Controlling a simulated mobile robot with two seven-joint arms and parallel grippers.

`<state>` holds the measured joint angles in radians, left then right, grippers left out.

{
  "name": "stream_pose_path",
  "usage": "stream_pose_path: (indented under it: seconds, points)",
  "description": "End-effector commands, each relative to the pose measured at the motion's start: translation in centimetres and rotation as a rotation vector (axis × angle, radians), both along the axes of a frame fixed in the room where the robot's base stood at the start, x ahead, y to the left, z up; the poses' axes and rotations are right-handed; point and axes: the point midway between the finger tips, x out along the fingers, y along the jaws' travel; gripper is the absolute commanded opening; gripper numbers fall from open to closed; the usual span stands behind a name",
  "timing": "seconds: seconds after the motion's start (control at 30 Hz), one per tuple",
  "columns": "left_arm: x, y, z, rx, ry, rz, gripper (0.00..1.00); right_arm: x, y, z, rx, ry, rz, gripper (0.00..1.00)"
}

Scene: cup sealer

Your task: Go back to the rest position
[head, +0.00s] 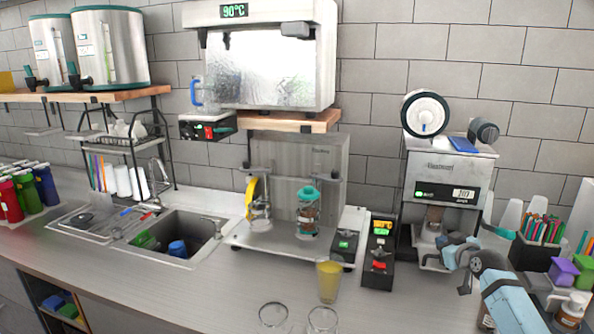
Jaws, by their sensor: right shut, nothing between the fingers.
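The cup sealer (448,168) stands at the right of the counter, with a film roll on top and a lit display on its front. A cup (433,222) stands in its lower opening. My right gripper (446,250) is in front of the sealer's lower right part, close to the opening. It is shut and empty; I cannot tell whether it touches the sealer. My right arm comes in from the lower right. My left gripper is not in view.
A glass of yellow drink (329,281) and two clear glasses stand at the front middle. A black button box (379,262) is left of the sealer. A straw holder (537,250) and small bottles crowd the right. The counter's front left (150,285) is clear.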

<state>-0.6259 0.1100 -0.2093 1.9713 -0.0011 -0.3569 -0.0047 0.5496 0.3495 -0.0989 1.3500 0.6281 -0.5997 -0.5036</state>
Motion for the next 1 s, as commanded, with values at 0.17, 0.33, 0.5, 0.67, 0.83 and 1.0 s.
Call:
stream_pose_path:
  seconds: [0.17,0.33,0.5,0.67,0.83,1.0]
  points:
    - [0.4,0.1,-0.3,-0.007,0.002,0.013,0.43,0.6,-2.6,1.6,-0.044,-0.105,-0.158,0.0]
    - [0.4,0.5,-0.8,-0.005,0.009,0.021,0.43,0.7,-4.0,3.4,-0.077,-0.212,-0.241,0.0]
    - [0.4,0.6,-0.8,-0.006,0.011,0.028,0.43,-1.1,-2.5,0.1,-0.083,-0.215,-0.237,0.0]
    - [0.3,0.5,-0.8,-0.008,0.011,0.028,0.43,-4.6,0.5,-5.5,-0.07,-0.155,-0.198,0.0]
    - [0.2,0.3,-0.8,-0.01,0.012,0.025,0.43,-10.5,4.4,-12.8,-0.043,-0.066,-0.151,0.0]
    - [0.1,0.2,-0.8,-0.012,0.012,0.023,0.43,-19.5,9.2,-20.3,0.006,0.046,-0.1,0.0]
